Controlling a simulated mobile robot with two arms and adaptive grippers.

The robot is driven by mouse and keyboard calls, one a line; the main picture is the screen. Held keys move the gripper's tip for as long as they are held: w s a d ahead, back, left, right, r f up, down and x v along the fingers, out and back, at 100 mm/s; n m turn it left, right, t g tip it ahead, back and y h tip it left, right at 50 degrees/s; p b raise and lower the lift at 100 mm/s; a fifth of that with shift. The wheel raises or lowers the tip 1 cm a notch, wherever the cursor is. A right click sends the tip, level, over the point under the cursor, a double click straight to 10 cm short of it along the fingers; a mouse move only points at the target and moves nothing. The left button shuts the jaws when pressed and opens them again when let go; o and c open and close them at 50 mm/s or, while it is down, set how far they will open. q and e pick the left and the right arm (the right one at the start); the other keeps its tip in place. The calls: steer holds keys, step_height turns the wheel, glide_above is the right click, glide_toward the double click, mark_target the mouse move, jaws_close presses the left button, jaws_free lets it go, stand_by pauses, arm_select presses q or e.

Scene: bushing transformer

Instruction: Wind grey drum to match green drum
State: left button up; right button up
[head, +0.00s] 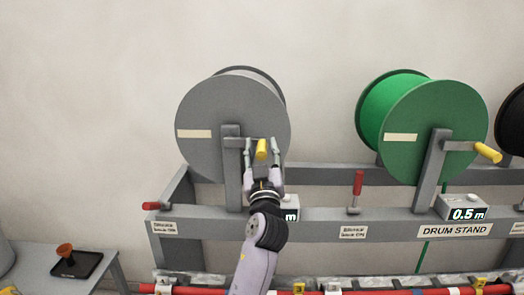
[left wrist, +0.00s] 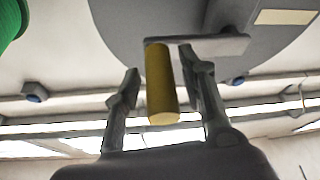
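The grey drum (head: 225,115) hangs at the left of the drum stand, with a pale label on its face. Its crank has a yellow handle (head: 261,149). My left gripper (head: 262,148) is open, with one finger on each side of this handle. In the left wrist view the yellow handle (left wrist: 161,85) stands between the fingers, closer to the right one, with a clear gap to the left one. The green drum (head: 425,130) is to the right, its display (head: 467,214) reading 0.5 m. The grey drum's display (head: 291,215) is mostly hidden by my wrist; only "m" shows. My right gripper is out of view.
The drum stand (head: 380,222) carries red levers, one upright (head: 357,186) and one lying sideways (head: 152,206). A black drum (head: 512,120) is cut off at the right. A grey table (head: 50,270) with a black tray (head: 85,265) stands at lower left. The wall behind is bare.

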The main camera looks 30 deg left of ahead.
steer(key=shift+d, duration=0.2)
arm_select(q)
step_height(320, 180, up, 10)
steer(key=shift+f, duration=0.1)
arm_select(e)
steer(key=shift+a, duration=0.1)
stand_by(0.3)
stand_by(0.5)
